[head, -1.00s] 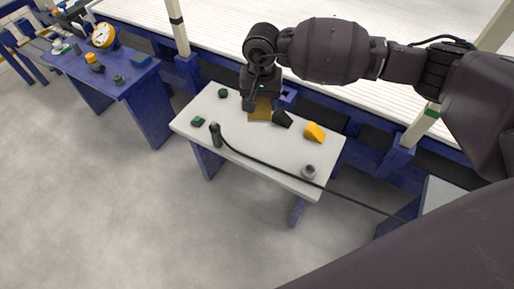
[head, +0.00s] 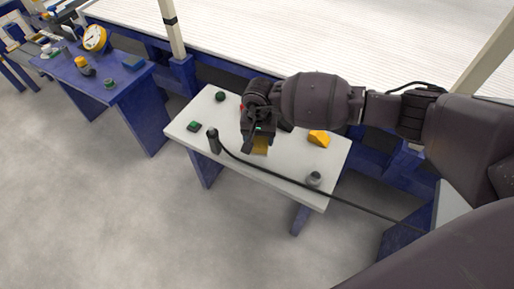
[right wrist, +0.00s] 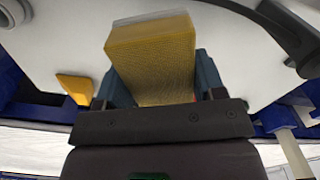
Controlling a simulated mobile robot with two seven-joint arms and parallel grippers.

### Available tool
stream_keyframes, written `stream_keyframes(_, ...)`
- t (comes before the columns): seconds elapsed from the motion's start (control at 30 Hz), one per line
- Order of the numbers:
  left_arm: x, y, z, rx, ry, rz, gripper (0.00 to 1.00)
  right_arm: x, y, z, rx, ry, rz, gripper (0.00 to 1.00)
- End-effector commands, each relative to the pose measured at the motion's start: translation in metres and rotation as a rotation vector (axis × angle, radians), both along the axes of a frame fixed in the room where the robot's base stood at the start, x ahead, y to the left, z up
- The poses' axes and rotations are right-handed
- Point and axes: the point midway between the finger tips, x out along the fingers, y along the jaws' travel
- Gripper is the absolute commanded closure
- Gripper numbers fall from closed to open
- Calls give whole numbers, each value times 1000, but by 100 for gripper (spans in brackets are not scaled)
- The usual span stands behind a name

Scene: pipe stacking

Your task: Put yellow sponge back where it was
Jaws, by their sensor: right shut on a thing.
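The yellow sponge (head: 260,146) is held in my right gripper (head: 258,137) over the middle of the small white table (head: 285,165). In the right wrist view the sponge (right wrist: 152,58) is a yellow block with a paler far end, sticking out between the two fingers of the gripper (right wrist: 158,82). Whether it touches the tabletop cannot be told. The gripper and wrist hide part of the sponge and the table behind it. My left gripper is not in view.
On the white table are an orange-yellow wedge (head: 318,139), a grey round part (head: 314,178), a dark upright handset (head: 213,141) with a long cable, and green-and-black pieces (head: 194,126). A blue table (head: 115,90) with several items stands at left.

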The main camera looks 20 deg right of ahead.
Motion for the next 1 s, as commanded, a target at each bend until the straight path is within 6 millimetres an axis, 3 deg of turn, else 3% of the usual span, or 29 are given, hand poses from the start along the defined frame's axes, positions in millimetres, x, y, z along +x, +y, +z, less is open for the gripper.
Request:
stream_keyframes(0.23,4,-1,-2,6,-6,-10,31,0,0,-14,0,-1,0,63)
stream_keyframes(0.53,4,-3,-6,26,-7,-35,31,-2,0,-62,0,7,-1,63)
stream_keyframes(0.73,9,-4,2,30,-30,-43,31,1,-1,-62,-1,-3,0,63)
stream_keyframes(1.0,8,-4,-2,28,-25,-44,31,0,0,-66,-1,-2,0,63)
